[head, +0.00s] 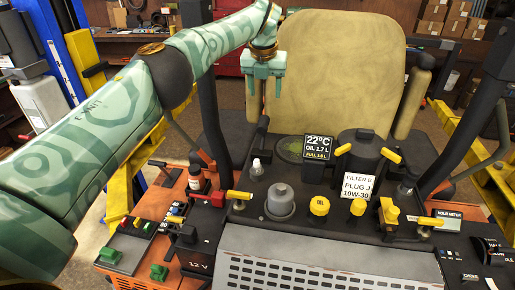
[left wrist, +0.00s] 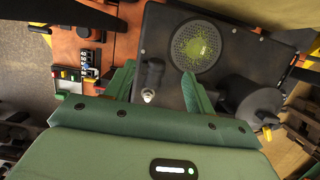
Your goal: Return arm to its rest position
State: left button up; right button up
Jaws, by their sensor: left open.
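My left arm (head: 85,140) comes in from the left of the head view, raised and bent over the mower. Its left gripper (head: 264,88) hangs pointing down in front of the beige seat, above the dark engine deck. In the left wrist view the two green fingers of the left gripper (left wrist: 158,85) are spread apart. Nothing is held between them. Below them lie a small dark part with a pale tip (left wrist: 150,85) and a round mesh screen with a yellow-green middle (left wrist: 201,48). My right gripper is in neither view.
The beige seat (head: 335,75) stands behind the gripper. On the dark deck are a sign reading 22°C (head: 319,148), a black canister with a filter label (head: 358,186), a grey cap (head: 280,201) and a yellow oil cap (head: 319,205). A blue lift post (head: 52,45) stands at the left.

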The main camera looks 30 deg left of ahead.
pick_arm(q)
jog(key=s+a+b, duration=0.8)
jog(key=s+a, duration=0.4)
jog(key=shift+a, duration=0.15)
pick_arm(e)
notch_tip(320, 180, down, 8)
pick_arm(q)
notch_tip(320, 180, up, 8)
jog(key=p, duration=0.8)
jog(key=shift+r, duration=0.15)
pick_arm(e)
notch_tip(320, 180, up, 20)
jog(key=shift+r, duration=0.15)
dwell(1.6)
